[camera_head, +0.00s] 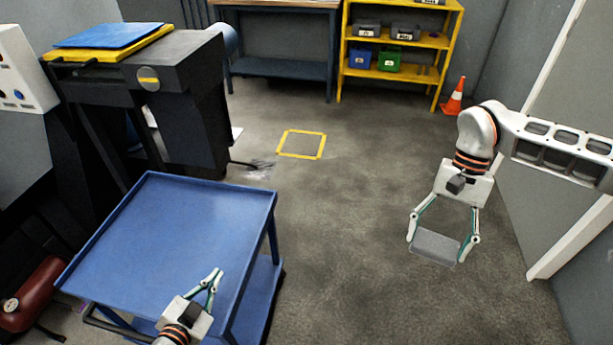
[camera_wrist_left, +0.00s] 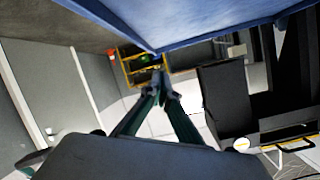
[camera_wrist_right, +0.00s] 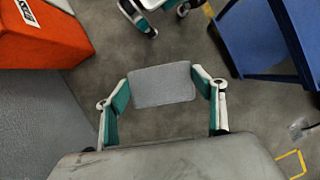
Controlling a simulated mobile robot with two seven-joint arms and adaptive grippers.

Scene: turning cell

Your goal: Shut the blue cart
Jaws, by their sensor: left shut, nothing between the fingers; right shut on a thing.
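The blue cart (camera_head: 190,235) stands at the lower left in the head view, with a bare, rimmed top, a lower shelf (camera_head: 262,300) and a dark handle at its near end. I see no door or drawer on it. My left gripper (camera_head: 216,274) is shut and empty at the cart's near right part; whether it touches is unclear. In the left wrist view its fingertips (camera_wrist_left: 160,80) are close to a blue cart edge (camera_wrist_left: 210,22). My right gripper (camera_head: 442,244) is shut on a flat grey block (camera_head: 436,247), held over open floor right of the cart. The block fills its fingers in the right wrist view (camera_wrist_right: 162,85).
A dark machine (camera_head: 185,100) with yellow and blue plates on top stands behind the cart. A red tank (camera_head: 35,292) lies left. A yellow shelf (camera_head: 400,40), an orange cone (camera_head: 454,97) and a workbench (camera_head: 280,70) stand at the back. An orange box (camera_wrist_right: 40,35) is near my right gripper's view. Mid-floor is clear.

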